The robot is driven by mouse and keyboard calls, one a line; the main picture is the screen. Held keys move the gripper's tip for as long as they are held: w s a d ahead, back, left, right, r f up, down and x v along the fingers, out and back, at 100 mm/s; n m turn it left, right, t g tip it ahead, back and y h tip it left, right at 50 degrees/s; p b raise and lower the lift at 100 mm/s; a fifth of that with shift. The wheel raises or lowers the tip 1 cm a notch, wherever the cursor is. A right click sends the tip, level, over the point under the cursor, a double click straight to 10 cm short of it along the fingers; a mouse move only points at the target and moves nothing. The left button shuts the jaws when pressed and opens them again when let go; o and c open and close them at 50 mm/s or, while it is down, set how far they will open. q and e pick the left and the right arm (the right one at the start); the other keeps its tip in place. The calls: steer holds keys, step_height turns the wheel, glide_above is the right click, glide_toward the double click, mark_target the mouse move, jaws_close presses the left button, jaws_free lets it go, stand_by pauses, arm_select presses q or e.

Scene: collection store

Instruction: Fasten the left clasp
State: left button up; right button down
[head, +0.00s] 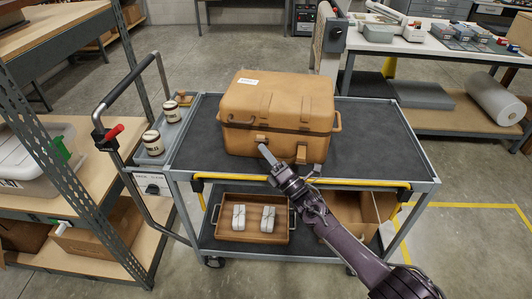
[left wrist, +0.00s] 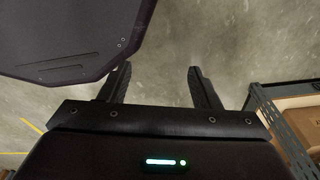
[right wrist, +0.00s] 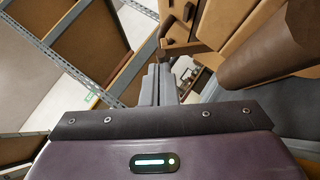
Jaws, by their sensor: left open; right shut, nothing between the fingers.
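A tan case (head: 275,98) with its lid down stands on the cart's dark top. Its left clasp (head: 261,138) is a small tan tab at the front seam, just above my right fingertips. The right clasp (head: 301,153) hangs on the front to the right of them. My right gripper (head: 267,153) is shut and empty at the case's front; whether it touches the case I cannot tell. The right wrist view shows its closed fingers (right wrist: 160,82) close to the case's tan parts. My left gripper (left wrist: 157,80) is open and empty above bare floor, away from the case.
The cart (head: 375,140) has free dark top right of the case. A yellow bar (head: 240,178) runs along its front edge. Below is a wooden tray (head: 250,237) with two pale wrapped items. Two jars (head: 152,142) stand at the left. Shelving (head: 80,130) flanks the cart's left.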

steer(key=shift+w+r+m+h+p, duration=0.1)
steer(key=shift+r+m+h+p, duration=0.25)
steer(key=shift+p, duration=0.3)
arm_select(q)
steer(key=shift+g, duration=0.3)
steer(key=s+r+p, duration=0.2)
steer(key=r+p, duration=0.1)
steer(key=s+r+p, duration=0.1)
steer(key=r, duration=0.1)
steer(key=shift+d, duration=0.1)
arm_select(e)
steer(key=w+r+m+g+h, duration=0.1)
steer(key=w+r+m+h, duration=0.3)
steer(key=m, duration=0.2)
steer(key=shift+w+d+r+g+h, duration=0.15)
steer(key=shift+w+d+g+h, duration=0.15)
steer(key=shift+g+h, duration=0.1)
steer(key=shift+r+m, duration=0.15)
steer(key=shift+m, duration=0.1)
